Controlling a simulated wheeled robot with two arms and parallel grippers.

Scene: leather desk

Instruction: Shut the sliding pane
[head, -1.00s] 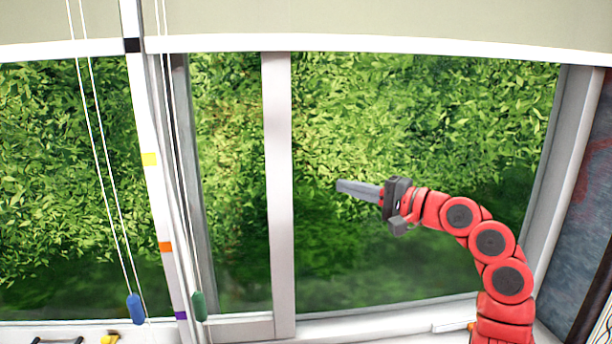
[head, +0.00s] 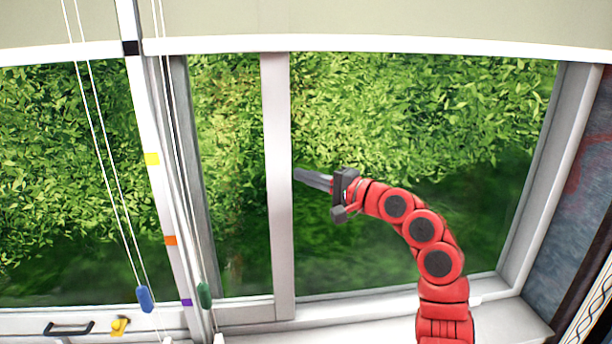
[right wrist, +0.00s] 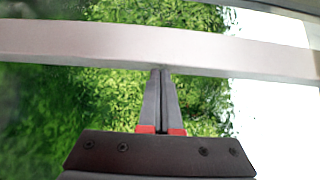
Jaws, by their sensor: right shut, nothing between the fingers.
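The sliding pane shows in the head view by its pale upright stile (head: 279,200), with a bottom rail running left from it. Bare greenery shows to the right of the stile, as far as the right jamb (head: 548,180). My right gripper (head: 297,174) is shut and empty, its fingers pointing left with the tips close to the stile's right edge. In the right wrist view the shut fingertips (right wrist: 161,71) reach the edge of the stile (right wrist: 100,46), which crosses the picture; I cannot tell whether they touch. My left gripper is out of view.
A marked upright post (head: 152,160) stands left of the pane. Blind cords hang there, with a blue tassel (head: 145,298) and a green tassel (head: 205,294). A black handle (head: 68,327) and a yellow piece (head: 120,325) are at lower left. A sill runs along the bottom.

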